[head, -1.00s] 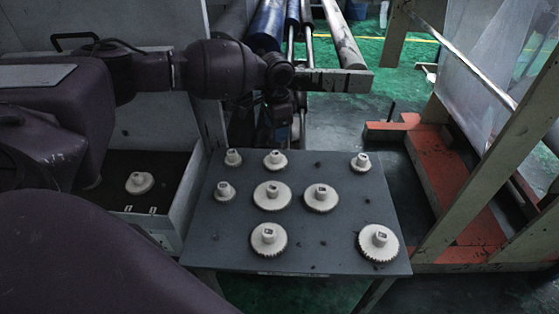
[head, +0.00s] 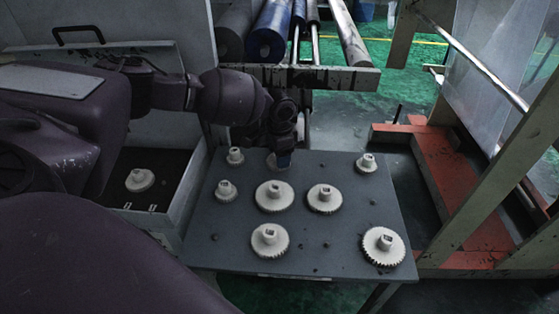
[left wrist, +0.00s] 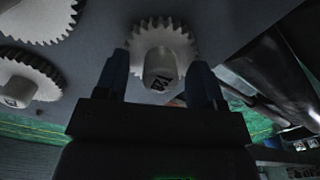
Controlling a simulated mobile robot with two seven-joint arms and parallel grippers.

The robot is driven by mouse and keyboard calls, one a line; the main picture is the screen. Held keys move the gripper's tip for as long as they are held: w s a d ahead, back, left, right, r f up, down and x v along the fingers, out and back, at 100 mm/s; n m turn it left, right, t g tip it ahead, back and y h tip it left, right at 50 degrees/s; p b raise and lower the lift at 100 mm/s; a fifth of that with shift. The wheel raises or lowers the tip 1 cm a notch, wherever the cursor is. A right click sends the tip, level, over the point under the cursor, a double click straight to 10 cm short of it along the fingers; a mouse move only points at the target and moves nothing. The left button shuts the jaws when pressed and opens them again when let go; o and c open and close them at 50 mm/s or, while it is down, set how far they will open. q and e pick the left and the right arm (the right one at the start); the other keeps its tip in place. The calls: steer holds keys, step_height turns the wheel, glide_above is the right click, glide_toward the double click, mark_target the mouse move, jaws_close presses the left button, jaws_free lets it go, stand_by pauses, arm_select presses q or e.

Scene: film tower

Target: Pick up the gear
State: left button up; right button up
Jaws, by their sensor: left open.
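My left gripper (head: 284,158) is at the far edge of the grey table, over a small white gear that it mostly hides in the head view. In the left wrist view the open fingers (left wrist: 163,88) stand on either side of the hub of this gear (left wrist: 160,42), with its toothed rim beyond the fingertips. Whether the fingers touch it I cannot tell. Other white gears stand on the table: two medium ones (head: 274,197) and (head: 324,199), larger ones at the front (head: 269,241) and (head: 383,247), and small ones (head: 235,156), (head: 226,191) and (head: 366,164). My right gripper is not in view.
The grey table (head: 330,262) has bare patches between gears and small dark pegs. A bin (head: 169,213) on the left holds another white gear (head: 139,180). Rollers (head: 270,35) lie behind; a wooden frame (head: 487,180) stands right.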

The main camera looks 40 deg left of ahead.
arm_select(q)
steer(key=shift+c, duration=0.4)
steer(key=c, duration=0.9)
steer(key=shift+c, duration=0.2)
